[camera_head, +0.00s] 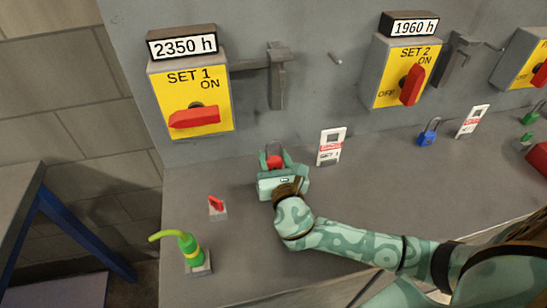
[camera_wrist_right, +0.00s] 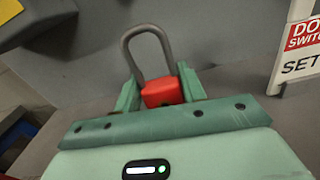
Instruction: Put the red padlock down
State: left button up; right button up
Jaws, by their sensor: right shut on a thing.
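The red padlock (camera_wrist_right: 161,92) is between the fingers of my right gripper (camera_wrist_right: 158,93), its grey shackle pointing up and away in the right wrist view. My right gripper (camera_head: 274,160) is shut on it. In the head view the red padlock (camera_head: 274,162) shows over the grey bench (camera_head: 390,195), near the wall below the SET 1 box. I cannot tell whether the padlock touches the bench. My left gripper is not in view.
A white tag (camera_head: 330,146) stands right of my right gripper. A small red-handled piece (camera_head: 217,207) and a green spouted can (camera_head: 188,247) are to its left. A blue padlock (camera_head: 428,134) is farther right. SET 1 (camera_head: 190,98) and SET 2 (camera_head: 399,72) switch boxes hang above.

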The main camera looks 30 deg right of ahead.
jog(key=shift+s+f, duration=0.1)
jog(key=shift+f, duration=0.35)
jog(key=o, duration=1)
jog(key=shift+o, duration=0.4)
jog(key=shift+f, duration=0.2)
jog(key=shift+a, duration=0.1)
jog(key=shift+r, duration=0.55)
jog(key=p+v, duration=0.1)
jog(key=v, duration=1)
jog(key=shift+s+r+p, duration=0.25)
jog(key=shift+s+p, duration=0.15)
